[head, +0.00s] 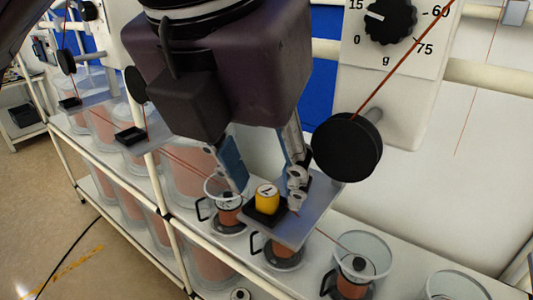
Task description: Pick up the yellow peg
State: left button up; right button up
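The yellow peg (267,199) stands upright in a small black square holder (263,217) on a grey plate (288,232). Its light top carries a dark mark. My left gripper (266,182) comes down from above, with one finger to the left of the peg and the other to its right. The fingers are spread, and a gap shows between the left finger and the peg. Whether the right finger touches the peg I cannot tell. My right gripper is not in view.
A black round knob (347,147) sticks out just right of the gripper. A white dial panel (400,65) stands behind it. Clear containers with copper-coloured contents (352,282) line the shelf below. A pale rail (215,247) runs along the front.

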pick_arm(q)
jog(key=shift+w+f, duration=0.1)
jog(key=shift+f, duration=0.3)
jog(key=shift+d, duration=0.1)
jog(key=shift+c, duration=0.3)
jog(key=c, duration=1)
grip_shut()
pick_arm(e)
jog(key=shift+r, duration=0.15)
